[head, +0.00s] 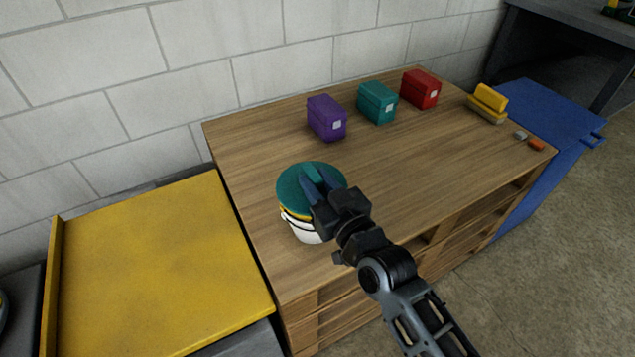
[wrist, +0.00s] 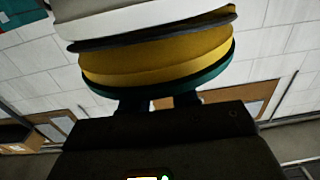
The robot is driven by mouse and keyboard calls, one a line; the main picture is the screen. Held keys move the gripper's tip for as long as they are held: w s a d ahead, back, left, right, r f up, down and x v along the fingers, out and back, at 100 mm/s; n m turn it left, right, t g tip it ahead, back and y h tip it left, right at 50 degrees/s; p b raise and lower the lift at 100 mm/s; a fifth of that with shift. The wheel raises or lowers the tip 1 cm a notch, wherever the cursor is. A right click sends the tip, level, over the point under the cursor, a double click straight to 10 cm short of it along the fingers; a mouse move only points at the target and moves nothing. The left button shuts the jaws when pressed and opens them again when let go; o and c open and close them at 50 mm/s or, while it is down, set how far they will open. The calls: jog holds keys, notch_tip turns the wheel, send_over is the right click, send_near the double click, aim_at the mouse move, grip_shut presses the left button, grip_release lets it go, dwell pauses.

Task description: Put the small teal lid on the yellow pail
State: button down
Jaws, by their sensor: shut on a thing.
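The round teal lid (head: 296,182) is over the top of the pail near the left front of the wooden bench. It also shows in the wrist view (wrist: 216,79) as a teal rim against a yellow band. The pail shows a yellow band (wrist: 150,68) with dark rings and a white part (head: 304,233) below it. My gripper (head: 318,186) is shut on the lid's raised grip, above the lid. The lid looks roughly level and lined up with the pail. I cannot tell whether it is fully seated.
Purple (head: 326,119), teal (head: 377,103) and red (head: 420,89) boxes stand along the back of the bench (head: 420,165). A yellow-topped surface (head: 150,270) is at the left. The bench middle is clear.

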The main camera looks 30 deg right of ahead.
jog(key=c, duration=1.1)
grip_release()
jog(key=shift+s+d, duration=0.15)
jog(key=shift+s, duration=5.35)
jog(key=s+r+g+p, duration=0.1)
jog(key=s+r, duration=0.2)
jog(key=s, duration=0.6)
jog(key=s+r+g+p, duration=0.1)
jog(key=s+r, duration=0.2)
jog(key=s, duration=0.7)
jog(key=s+r+g+p, duration=0.1)
jog(key=s+r, duration=0.3)
jog(key=s, duration=0.5)
jog(key=shift+s+h+p, duration=0.3)
jog(key=shift+s+p, duration=0.1)
jog(key=shift+p, duration=0.15)
